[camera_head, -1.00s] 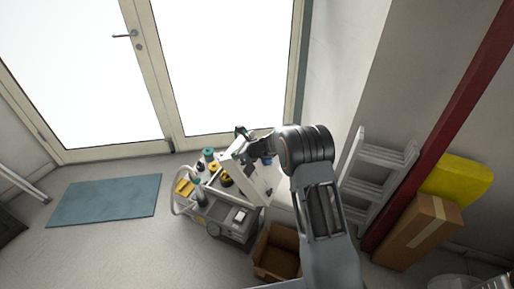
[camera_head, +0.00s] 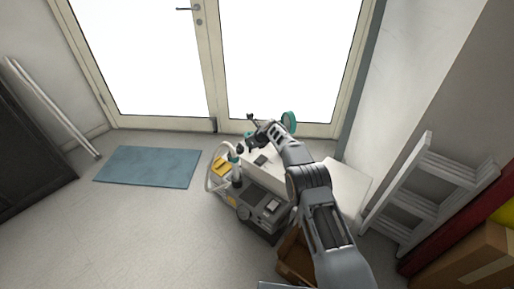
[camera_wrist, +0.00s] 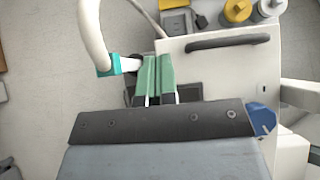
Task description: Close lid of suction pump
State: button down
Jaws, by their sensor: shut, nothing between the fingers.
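The suction pump (camera_head: 262,207) is a pale grey wheeled unit in front of the glass doors, partly covered by my arm. A white panel with a dark bar handle, which looks like its lid (camera_wrist: 225,72), fills the upper right of the wrist view. In the head view a white panel (camera_head: 264,152) shows above the pump body beside my arm; its exact angle is hard to tell. My gripper (camera_wrist: 158,62) is shut and empty, its green fingers together at the panel's left edge. Whether they touch it cannot be told.
A white hose (camera_wrist: 90,30) with a teal end curves left of my fingers. Yellow-topped and grey bottles (camera_wrist: 237,10) stand beyond the panel. A cardboard box (camera_head: 294,256) is on the floor by the pump, and a white ladder (camera_head: 430,185) leans at right. Floor around the blue mat (camera_head: 148,167) is clear.

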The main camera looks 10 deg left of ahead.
jog(key=shift+b+x, duration=1.6)
jog(key=shift+b, duration=0.5)
jog(key=shift+d+f, duration=0.1)
jog(key=shift+f, duration=0.05)
